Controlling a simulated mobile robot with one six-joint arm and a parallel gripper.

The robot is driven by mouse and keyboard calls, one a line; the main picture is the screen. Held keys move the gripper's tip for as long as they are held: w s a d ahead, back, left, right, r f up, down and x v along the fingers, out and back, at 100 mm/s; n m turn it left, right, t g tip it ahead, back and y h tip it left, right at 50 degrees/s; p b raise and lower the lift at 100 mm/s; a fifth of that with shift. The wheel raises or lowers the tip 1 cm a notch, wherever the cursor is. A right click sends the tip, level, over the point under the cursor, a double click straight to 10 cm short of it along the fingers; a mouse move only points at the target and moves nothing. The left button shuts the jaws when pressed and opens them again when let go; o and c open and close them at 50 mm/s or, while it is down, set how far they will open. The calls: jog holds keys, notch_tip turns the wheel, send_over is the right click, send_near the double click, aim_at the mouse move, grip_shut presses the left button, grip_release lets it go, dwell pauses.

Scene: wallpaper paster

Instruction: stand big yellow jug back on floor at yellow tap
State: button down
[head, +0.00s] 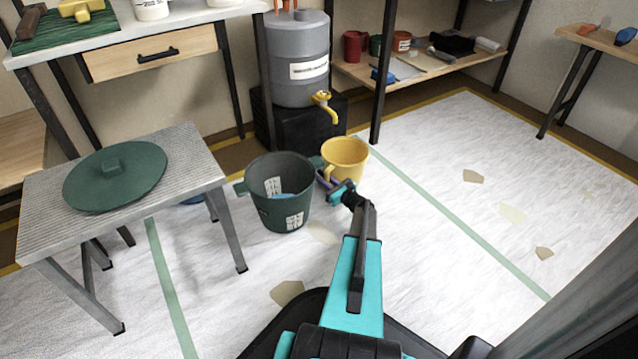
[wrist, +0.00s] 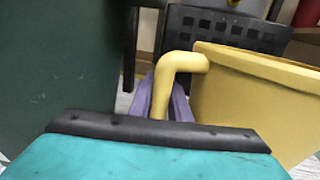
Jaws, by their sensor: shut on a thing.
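The big yellow jug (head: 346,156) is upright in front of the black stand, below and slightly right of the yellow tap (head: 325,106). My gripper (head: 326,180) is at the jug's near left side, shut on its handle. In the wrist view the yellow handle (wrist: 180,65) runs down between the purple fingers (wrist: 163,100), and the jug's wall (wrist: 245,105) fills the right side. The jug's base is partly hidden by my arm, so I cannot tell whether it touches the floor.
A dark green bucket (head: 281,205) stands close at the jug's left; its wall shows in the wrist view (wrist: 50,70). A grey barrel (head: 297,45) sits on the black stand (head: 300,125). The floor (head: 480,165) to the right is open.

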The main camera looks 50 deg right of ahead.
jog(key=shift+w+f+b, duration=0.2)
jog(key=shift+f+b, duration=0.35)
jog(key=shift+f, duration=0.15)
jog(key=c, duration=1.7)
grip_release()
jog(key=shift+o, duration=0.2)
jog(key=s+a+p, duration=0.1)
jog(key=s+p, duration=0.4)
jog(key=s, duration=0.7)
jog(key=shift+a, duration=0.35)
jog(key=shift+f, duration=0.1)
